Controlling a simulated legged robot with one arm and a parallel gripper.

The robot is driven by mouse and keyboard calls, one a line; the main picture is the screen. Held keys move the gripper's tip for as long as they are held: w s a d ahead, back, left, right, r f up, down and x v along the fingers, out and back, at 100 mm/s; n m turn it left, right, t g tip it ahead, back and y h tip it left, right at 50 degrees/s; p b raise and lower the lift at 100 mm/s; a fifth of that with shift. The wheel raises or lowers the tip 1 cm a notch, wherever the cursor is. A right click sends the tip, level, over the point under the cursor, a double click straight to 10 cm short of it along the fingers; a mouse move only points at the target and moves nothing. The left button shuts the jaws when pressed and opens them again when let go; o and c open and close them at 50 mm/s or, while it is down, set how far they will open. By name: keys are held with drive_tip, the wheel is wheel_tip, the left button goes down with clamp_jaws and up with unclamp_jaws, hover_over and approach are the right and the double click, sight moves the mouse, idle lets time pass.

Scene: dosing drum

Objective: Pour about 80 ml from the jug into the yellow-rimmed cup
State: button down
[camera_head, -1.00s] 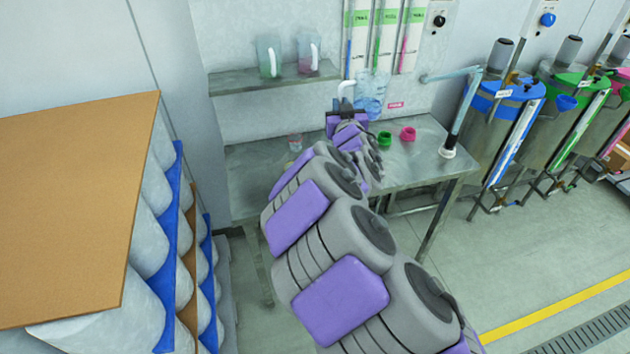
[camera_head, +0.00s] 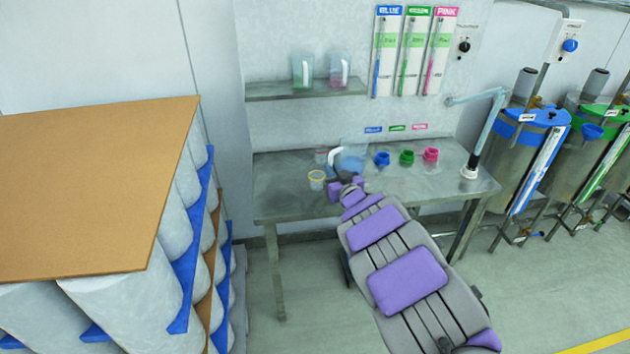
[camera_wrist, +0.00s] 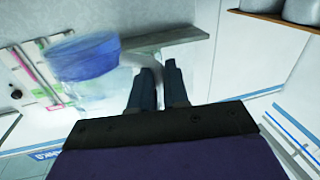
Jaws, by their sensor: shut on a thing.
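The clear jug (camera_head: 352,156) with blue liquid in its lower part is over the steel bench in the head view. Its white handle faces left. My gripper (camera_head: 343,176) is shut on the jug, apparently at the handle; the grip itself is unclear. In the wrist view the blurred jug (camera_wrist: 84,60) lies left of my gripper's dark fingers (camera_wrist: 158,72). The yellow-rimmed cup (camera_head: 316,180) stands on the bench, left of my gripper and below the jug in the picture. I see no stream of liquid. I cannot tell the jug's exact tilt or its height.
A clear vessel (camera_head: 321,155) stands behind the yellow-rimmed cup. Blue (camera_head: 382,159), green (camera_head: 406,157) and pink (camera_head: 431,154) small items stand to the right on the bench (camera_head: 285,199). Two jugs stand on the shelf (camera_head: 300,90). A pallet stack (camera_head: 95,190) is at left.

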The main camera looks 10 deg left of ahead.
drive_tip(key=s+a+f+n+g+y+b, duration=0.1)
drive_tip(key=a+f+n+g+y+b, duration=0.2)
drive_tip(key=a+f, duration=0.3)
drive_tip(key=s+a+f+n+g+y+b, duration=0.1)
drive_tip(key=a+f+n+g+y+b, duration=0.1)
drive_tip(key=a+f, duration=0.5)
wheel_tip(320, 180, down, 5)
drive_tip(key=shift+a+r+n+g+y+b, duration=0.1)
drive_tip(key=shift+a+n+g+y+b, duration=0.3)
drive_tip(key=shift+g+y, duration=0.35)
drive_tip(key=shift+d, duration=0.1)
drive_tip(key=shift+s+r, duration=0.1)
